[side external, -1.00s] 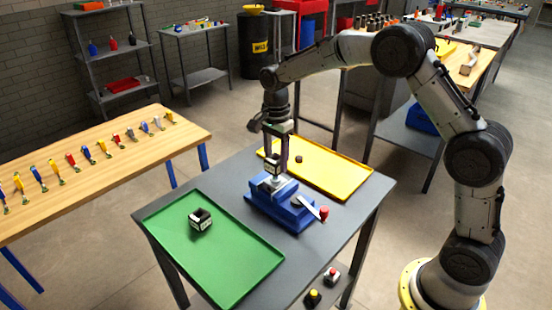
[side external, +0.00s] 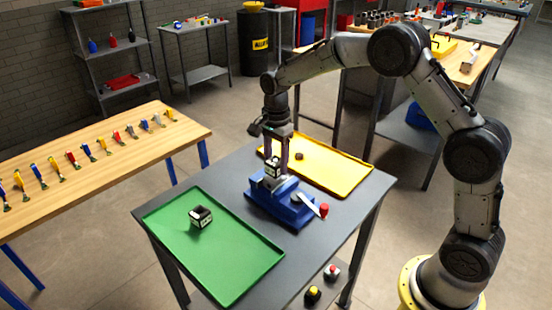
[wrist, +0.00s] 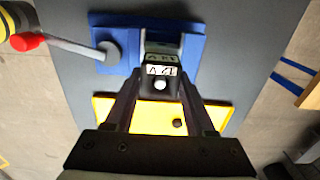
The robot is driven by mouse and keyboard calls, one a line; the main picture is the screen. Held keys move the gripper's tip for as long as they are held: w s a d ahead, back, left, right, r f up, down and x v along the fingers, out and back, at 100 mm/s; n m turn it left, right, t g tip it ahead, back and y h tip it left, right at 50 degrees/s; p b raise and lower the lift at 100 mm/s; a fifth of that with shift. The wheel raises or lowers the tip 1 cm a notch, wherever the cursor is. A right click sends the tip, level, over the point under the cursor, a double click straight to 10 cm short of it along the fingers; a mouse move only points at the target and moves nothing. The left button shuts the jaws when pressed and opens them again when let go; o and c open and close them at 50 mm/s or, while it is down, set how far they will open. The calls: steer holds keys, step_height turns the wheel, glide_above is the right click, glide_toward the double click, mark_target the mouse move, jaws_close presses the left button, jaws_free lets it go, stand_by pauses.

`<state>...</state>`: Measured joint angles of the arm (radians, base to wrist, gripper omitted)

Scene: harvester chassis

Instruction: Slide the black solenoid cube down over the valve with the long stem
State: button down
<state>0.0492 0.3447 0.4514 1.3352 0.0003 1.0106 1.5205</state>
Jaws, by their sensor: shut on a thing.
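My gripper (side external: 276,162) points down over the blue vise (side external: 288,206) and is shut on a black solenoid cube (side external: 272,173) with a white label. In the wrist view the cube (wrist: 160,73) sits between the two fingers, above the vise (wrist: 188,48). A bright round spot shows on the cube's top; it may be the end of the valve stem. The valve body is mostly hidden under the cube, so I cannot tell how far down the cube sits. A second black cube with a white label (side external: 200,217) lies on the green tray (side external: 245,275).
The yellow tray (side external: 340,172) behind the vise holds a small dark round part (side external: 299,156). The vise's lever with a red knob (side external: 323,210) sticks out to the right. A wooden bench (side external: 110,175) stands at the left.

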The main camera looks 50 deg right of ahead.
mark_target(276, 159)
steer(key=shift+f, duration=0.5)
steer(key=shift+c, duration=0.8)
jaws_free()
step_height(276, 159, up, 14)
